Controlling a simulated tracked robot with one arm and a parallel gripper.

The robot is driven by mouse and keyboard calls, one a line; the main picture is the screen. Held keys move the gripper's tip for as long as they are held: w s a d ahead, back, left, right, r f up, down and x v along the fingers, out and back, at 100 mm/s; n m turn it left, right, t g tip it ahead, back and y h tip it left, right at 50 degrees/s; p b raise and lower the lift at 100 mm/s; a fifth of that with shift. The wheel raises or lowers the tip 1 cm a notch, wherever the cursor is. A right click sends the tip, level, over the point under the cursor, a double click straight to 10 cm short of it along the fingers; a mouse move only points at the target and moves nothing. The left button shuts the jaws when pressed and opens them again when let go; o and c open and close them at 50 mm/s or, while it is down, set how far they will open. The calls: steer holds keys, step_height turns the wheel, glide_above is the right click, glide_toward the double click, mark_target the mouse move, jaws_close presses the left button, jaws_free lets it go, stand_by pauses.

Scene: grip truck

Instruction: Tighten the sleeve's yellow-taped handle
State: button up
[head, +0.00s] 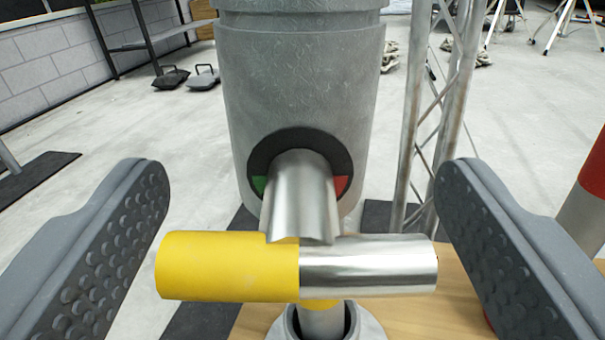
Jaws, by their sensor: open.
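The sleeve (290,85) is a thick grey upright cylinder in the middle of the head view. On its near side is a black round plate with a green mark at left and a red mark at right. A metal stem comes out of it to a T-handle lying level across the view. The handle's left half is wrapped in yellow tape (225,267); its right half is bare metal (370,265). My gripper (303,215) is open, with one dark studded finger on each side of the handle. Both fingers are apart from it.
A metal truss (435,110) stands just right of the sleeve. A red and white post (590,195) is at the right edge. A wooden surface (450,300) lies below the handle. A shelf (140,40), black weights and tripods stand farther back on open grey floor.

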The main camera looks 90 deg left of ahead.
steer(key=c, duration=1)
steer(key=shift+d+n+b, duration=0.1)
steer(key=shift+n+b, duration=0.6)
steer(key=shift+n, duration=0.3)
steer(key=shift+w, duration=0.1)
steer(key=o, duration=1)
